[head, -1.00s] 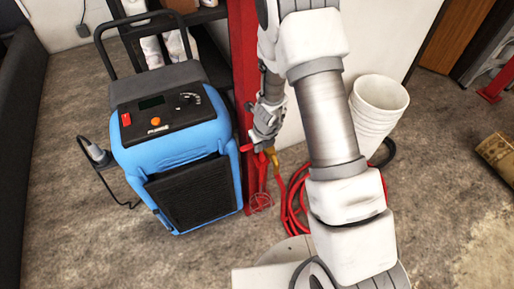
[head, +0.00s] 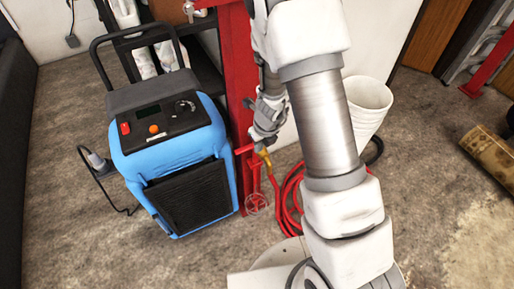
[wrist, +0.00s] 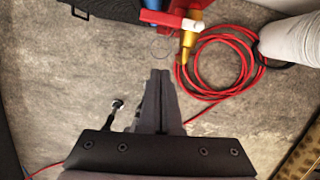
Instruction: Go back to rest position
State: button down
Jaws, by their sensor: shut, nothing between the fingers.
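My gripper (wrist: 160,75) is in the middle of the wrist view, pointing away over the grey floor. Its two dark fingers are together with nothing between them. In the head view my gripper (head: 262,143) hangs at the end of my white arm, beside the red post. A red valve handle with a brass fitting (wrist: 190,32) lies just beyond the fingertips in the wrist view, apart from them. The brass fitting also shows in the head view (head: 265,157), just below my gripper. My arm hides part of the area behind it.
A blue machine (head: 180,165) with a black handle stands left of the red post (head: 237,60). A coiled red hose (wrist: 238,62) lies on the floor. White stacked buckets (head: 368,100) stand right of my arm.

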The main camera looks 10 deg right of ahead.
jog(key=shift+s+r, duration=0.1)
jog(key=shift+r, duration=0.45)
jog(key=s+a+r+n+t+y+p, duration=0.1)
jog(key=s+r+n, duration=0.2)
jog(key=r+n, duration=0.65)
jog(key=s+a+r+n+y, duration=0.1)
jog(key=s+r+n, duration=0.35)
jog(key=r, duration=0.85)
jog(key=s+d+r+n+t+h, duration=0.1)
jog(key=s+d+r+n, duration=0.2)
jog(key=s+r+n, duration=0.2)
jog(key=s+d+r+n+t+h, duration=0.1)
jog(key=s+d+r+n, duration=0.3)
jog(key=n, duration=0.8)
jog(key=s+r+h+p, duration=0.1)
jog(key=s+r, duration=0.1)
jog(key=s, duration=0.2)
jog(key=shift+s, duration=0.15)
jog(key=shift+a, duration=0.25)
